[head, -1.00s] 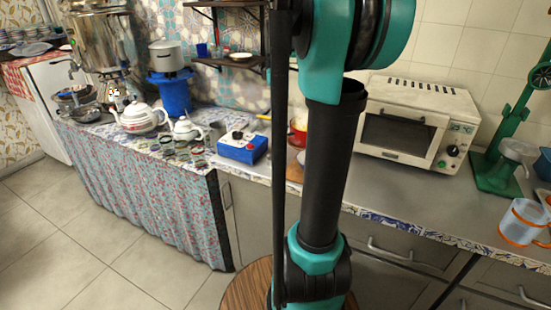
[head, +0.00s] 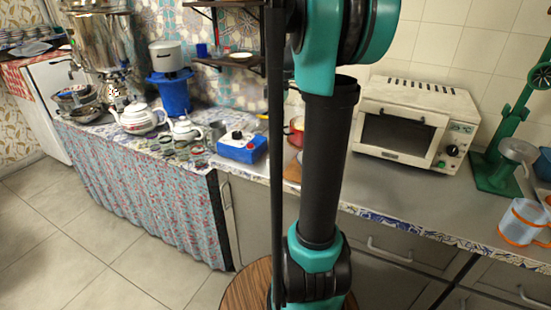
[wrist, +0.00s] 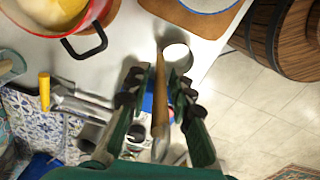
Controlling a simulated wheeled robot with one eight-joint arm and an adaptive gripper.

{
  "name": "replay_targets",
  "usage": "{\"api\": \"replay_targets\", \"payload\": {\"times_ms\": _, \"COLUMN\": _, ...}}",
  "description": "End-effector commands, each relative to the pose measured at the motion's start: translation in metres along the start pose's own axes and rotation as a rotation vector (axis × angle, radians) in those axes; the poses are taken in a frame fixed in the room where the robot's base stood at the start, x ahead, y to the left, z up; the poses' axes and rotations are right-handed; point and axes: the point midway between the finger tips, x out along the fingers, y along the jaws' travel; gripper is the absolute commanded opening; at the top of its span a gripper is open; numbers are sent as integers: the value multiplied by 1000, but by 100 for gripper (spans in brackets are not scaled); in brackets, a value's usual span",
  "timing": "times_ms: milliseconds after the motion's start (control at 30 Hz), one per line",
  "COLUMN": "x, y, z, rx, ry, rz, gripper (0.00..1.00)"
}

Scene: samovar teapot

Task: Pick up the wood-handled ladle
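The ladle's wooden handle (wrist: 160,108) shows in the wrist view as a long brown shaft, its wider part close to the camera. My gripper (wrist: 158,88) is open, with one dark green finger on each side of the handle. Gaps show between the handle and both fingers. I cannot make out the ladle's bowl. In the head view my own arm blocks the middle, and neither the gripper nor the ladle can be made out there.
A red pot (wrist: 62,30) with black handles stands at upper left in the wrist view. A round pale-topped vessel (wrist: 177,54) is just beyond the fingertips. A yellow-handled item (wrist: 44,90) lies left. In the head view, a blue box (head: 242,147) and a white toaster oven (head: 416,120) flank my arm.

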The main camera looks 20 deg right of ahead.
Motion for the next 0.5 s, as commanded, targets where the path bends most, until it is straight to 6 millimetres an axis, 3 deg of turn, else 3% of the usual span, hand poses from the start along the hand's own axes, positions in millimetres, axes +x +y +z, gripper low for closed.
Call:
{"api": "replay_targets", "payload": {"times_ms": 33, "x": 0, "y": 0, "z": 0, "rx": 0, "ry": 0, "rz": 0, "gripper": 13}}
{"api": "replay_targets", "payload": {"times_ms": 133, "x": 0, "y": 0, "z": 0, "rx": 0, "ry": 0, "rz": 0, "gripper": 0}}
{"api": "replay_targets", "payload": {"times_ms": 500, "x": 0, "y": 0, "z": 0, "rx": 0, "ry": 0, "rz": 0, "gripper": 0}}
